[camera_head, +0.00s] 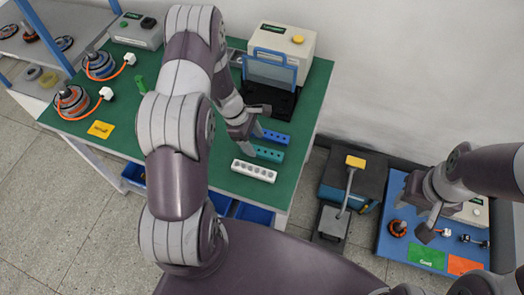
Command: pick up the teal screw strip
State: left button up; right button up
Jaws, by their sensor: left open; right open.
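The teal screw strip (268,154) lies on the green table top (225,173) near its right edge, between a blue strip (276,137) just behind it and a white strip (254,171) just in front. My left gripper (257,132) is open and empty, at the left ends of the blue and teal strips. Whether a finger touches the teal strip or hovers above it, I cannot tell. My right gripper (413,221) is open and empty over the blue table at the right.
A beige box machine (282,44) with a clear guard (270,72) stands behind the strips. Hub motors (72,100) with orange cables, a yellow card (101,129) and a green part (141,83) lie on the left. The right table holds green (426,256) and orange cards (465,266).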

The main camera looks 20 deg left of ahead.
aim_at(262, 150)
pick_arm(q)
jog(key=x, duration=0.3)
jog(key=p+x, duration=0.1)
jog(key=shift+w+f, duration=0.2)
jog(key=shift+w, duration=0.2)
jog(key=shift+d+f, duration=0.1)
jog(key=shift+f, duration=0.25)
jog(key=c, duration=1.2)
